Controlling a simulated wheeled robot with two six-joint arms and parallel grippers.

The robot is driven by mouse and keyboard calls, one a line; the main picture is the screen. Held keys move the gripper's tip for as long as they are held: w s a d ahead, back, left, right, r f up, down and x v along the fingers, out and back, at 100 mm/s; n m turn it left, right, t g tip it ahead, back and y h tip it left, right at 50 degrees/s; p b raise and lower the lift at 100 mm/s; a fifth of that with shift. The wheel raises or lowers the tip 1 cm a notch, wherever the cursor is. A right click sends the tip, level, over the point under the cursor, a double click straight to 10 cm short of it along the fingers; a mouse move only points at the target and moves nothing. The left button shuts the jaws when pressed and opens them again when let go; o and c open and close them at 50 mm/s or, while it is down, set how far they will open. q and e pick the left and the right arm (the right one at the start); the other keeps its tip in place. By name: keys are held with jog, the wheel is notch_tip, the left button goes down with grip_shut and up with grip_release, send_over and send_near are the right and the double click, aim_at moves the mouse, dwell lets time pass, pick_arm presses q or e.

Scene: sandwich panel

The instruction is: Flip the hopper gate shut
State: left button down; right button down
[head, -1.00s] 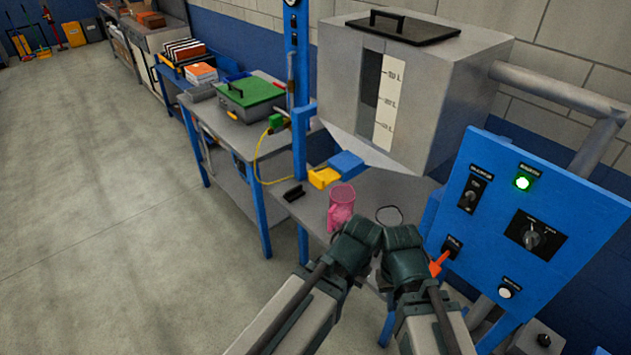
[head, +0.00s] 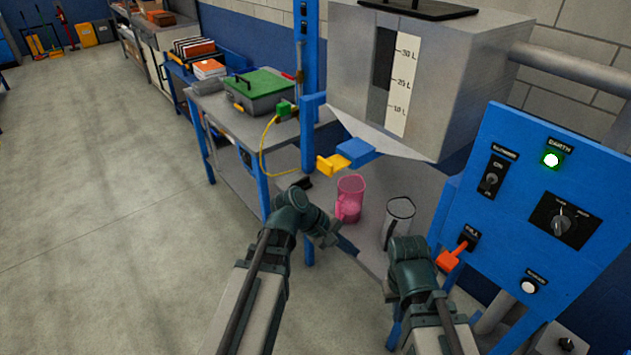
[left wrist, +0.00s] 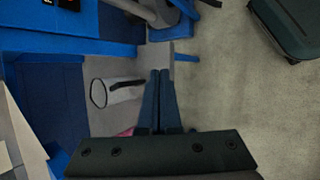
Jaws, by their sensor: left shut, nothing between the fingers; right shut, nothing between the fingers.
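The grey hopper (head: 450,75) with a level scale hangs at the upper middle of the head view. Under its sloped bottom sit a blue block (head: 356,152) and a yellow piece (head: 331,165), which look like the gate and its handle. My left gripper (head: 329,235) is shut and empty, low and in front of the yellow piece, apart from it. Its closed fingers also show in the left wrist view (left wrist: 160,85). My right gripper (head: 410,258) is by the panel's lower left; its fingers are hidden behind the wrist.
A blue control panel (head: 520,205) with an orange lever (head: 450,257) is at right. A blue post (head: 307,130) rises left of the yellow piece.

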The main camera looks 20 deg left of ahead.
aim_at(323, 164)
pick_arm(q)
jog(key=w+a+r+n+t+b, duration=0.2)
jog(key=w+a+n+t, duration=0.1)
jog(key=a+n, duration=0.3)
jog(key=w+a+r+n+t+h+b, duration=0.1)
jog(key=w+a+r+n+t+b, duration=0.1)
jog(key=a+n+t, duration=0.3)
jog(key=w+a+r+n+t+h+b, duration=0.1)
jog(key=w+a+r+n+t+b, duration=0.2)
jog(key=a+n, duration=0.4)
jog(key=w+a+t+b, duration=0.1)
jog(key=a, duration=0.4)
jog(key=shift+a+n, duration=0.3)
jog(key=shift+w, duration=0.15)
jog(key=x, duration=1.4)
jog(key=shift+d+r, duration=0.15)
jog(key=shift+r, duration=0.05)
jog(key=x, duration=0.5)
jog(key=shift+r, duration=0.1)
